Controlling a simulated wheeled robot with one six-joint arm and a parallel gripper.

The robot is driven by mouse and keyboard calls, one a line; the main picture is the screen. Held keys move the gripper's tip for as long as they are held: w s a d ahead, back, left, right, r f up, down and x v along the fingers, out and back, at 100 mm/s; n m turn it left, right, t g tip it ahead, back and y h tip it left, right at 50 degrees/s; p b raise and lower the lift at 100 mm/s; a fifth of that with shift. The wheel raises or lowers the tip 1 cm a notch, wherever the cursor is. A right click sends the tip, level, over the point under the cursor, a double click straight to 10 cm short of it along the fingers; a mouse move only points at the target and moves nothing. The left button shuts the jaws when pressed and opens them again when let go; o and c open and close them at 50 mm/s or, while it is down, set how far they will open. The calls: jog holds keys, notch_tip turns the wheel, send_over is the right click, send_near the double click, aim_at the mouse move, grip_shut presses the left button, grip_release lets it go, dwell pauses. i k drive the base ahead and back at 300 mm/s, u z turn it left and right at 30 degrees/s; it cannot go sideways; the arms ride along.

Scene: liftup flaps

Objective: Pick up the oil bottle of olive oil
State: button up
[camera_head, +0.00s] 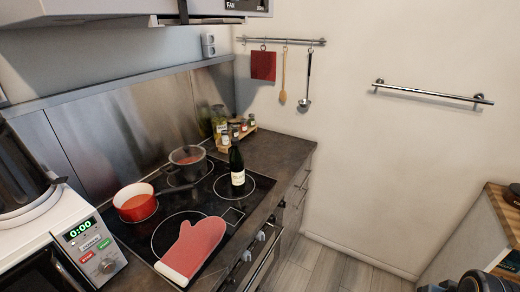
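A dark green bottle (237,168) with a white label stands upright on the right part of the black cooktop, near the counter edge. Its label is too small to read. A taller, yellowish glass container (218,118) stands at the back of the counter, partly behind small jars. I cannot tell from the labels which one holds olive oil. My gripper is not in view, and nothing is seen touching either one.
A red pan (135,203), a dark pot with a glass lid (187,161) and a red oven mitt (192,249) lie on the cooktop around the bottle. Small jars stand on a wooden rack (245,132). A microwave (83,246) is at left. Bare floor (322,266) shows right of the counter.

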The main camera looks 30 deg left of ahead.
aim_at(236, 158)
jog(key=i, duration=2.3)
jog(key=u, duration=4.35)
jog(key=i, duration=0.5)
jog(key=z, duration=0.05)
